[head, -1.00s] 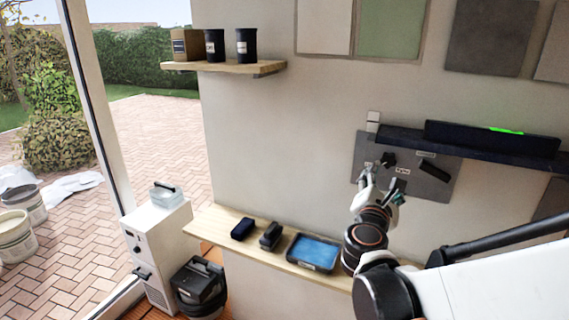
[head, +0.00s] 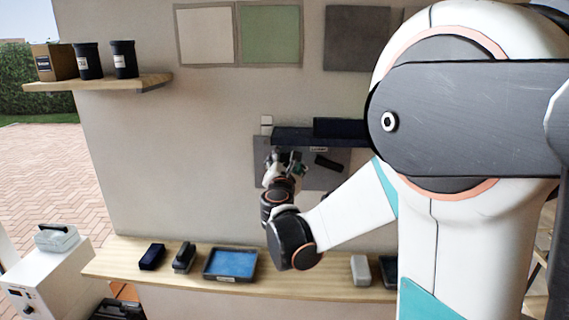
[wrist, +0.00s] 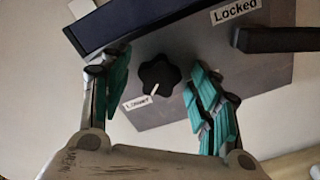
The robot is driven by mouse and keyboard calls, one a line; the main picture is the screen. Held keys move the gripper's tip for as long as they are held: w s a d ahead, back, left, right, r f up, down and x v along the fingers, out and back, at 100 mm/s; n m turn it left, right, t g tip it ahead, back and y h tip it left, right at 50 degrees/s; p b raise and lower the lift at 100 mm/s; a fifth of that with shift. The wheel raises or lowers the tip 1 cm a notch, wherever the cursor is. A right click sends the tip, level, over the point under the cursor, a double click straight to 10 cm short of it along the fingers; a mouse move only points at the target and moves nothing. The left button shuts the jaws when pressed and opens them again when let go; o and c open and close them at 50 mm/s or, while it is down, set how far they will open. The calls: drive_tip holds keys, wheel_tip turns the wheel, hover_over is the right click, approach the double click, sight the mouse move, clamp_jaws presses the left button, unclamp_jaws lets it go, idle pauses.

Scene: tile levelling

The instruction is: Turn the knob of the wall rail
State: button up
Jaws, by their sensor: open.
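The black lobed knob (wrist: 159,75) sits on the grey wall plate (wrist: 165,112), with a white pointer mark. In the wrist view it lies between the teal-padded fingers of my gripper (wrist: 158,95), which are apart and not seen touching it. One label by the knob is partly legible; another reads "Locked" (wrist: 235,10). In the head view my gripper (head: 284,163) is at the plate (head: 320,178), hiding most of the knob. The dark wall rail (head: 292,137) runs above the plate and shows in the wrist view (wrist: 120,22).
A black lever (wrist: 280,40) is on the plate right of the knob. A wooden shelf (head: 300,287) below holds a blue-filled tray (head: 230,264), dark blocks and a white item (head: 361,269). A small shelf (head: 105,84) holds canisters. My arm hides the right side.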

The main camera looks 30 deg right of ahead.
drive_tip(key=c, duration=1.1)
drive_tip(key=shift+o, duration=0.2)
drive_tip(key=shift+f+m+b, duration=0.1)
drive_tip(key=shift+m+b, duration=0.4)
drive_tip(key=shift+m, duration=1.9)
drive_tip(key=o, duration=1.1)
drive_tip(key=shift+c, duration=0.2)
drive_tip(key=v, duration=1.2)
